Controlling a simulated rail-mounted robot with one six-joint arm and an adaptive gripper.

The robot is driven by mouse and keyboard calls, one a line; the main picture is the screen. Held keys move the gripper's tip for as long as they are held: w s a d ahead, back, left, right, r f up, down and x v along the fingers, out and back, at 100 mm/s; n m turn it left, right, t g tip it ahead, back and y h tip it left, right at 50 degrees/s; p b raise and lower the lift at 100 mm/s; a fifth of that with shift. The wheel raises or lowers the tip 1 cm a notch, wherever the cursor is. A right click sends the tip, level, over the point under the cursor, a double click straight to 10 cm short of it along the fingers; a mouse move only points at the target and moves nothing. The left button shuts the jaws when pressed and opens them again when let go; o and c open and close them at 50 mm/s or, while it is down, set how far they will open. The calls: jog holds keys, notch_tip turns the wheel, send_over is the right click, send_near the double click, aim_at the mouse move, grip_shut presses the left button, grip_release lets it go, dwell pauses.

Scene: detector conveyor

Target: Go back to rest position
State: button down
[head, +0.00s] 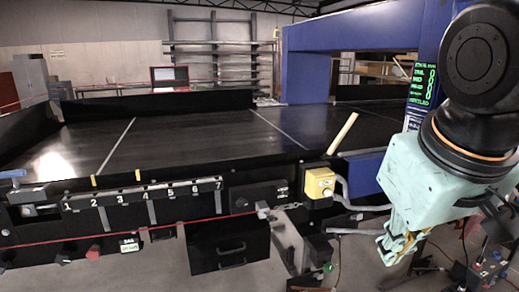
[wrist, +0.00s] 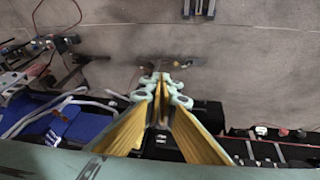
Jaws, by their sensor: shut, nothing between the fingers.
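My gripper (head: 392,246) hangs at the lower right of the head view, below a mint-green wrist housing, pointing down. It is to the right of the conveyor's front edge and the yellow box. In the wrist view, my gripper (wrist: 162,82) points toward the floor, its yellow-sided fingers meeting at the tips. It is shut, and nothing shows between the fingers.
The black conveyor (head: 200,135) runs across the middle, under a blue detector frame (head: 305,62). A numbered slot rack (head: 145,195) and a yellow box (head: 320,183) line its front. Cables and equipment (head: 490,262) crowd the lower right. Bare floor (wrist: 250,70) shows in the wrist view.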

jog(key=s+a+f+m+b, duration=0.1)
jog(key=s, duration=1)
jog(key=shift+a+f+m+g+y, duration=0.15)
jog(key=shift+f+m+g+y, duration=0.15)
jog(key=shift+f+m+y, duration=0.1)
dwell(0.6)
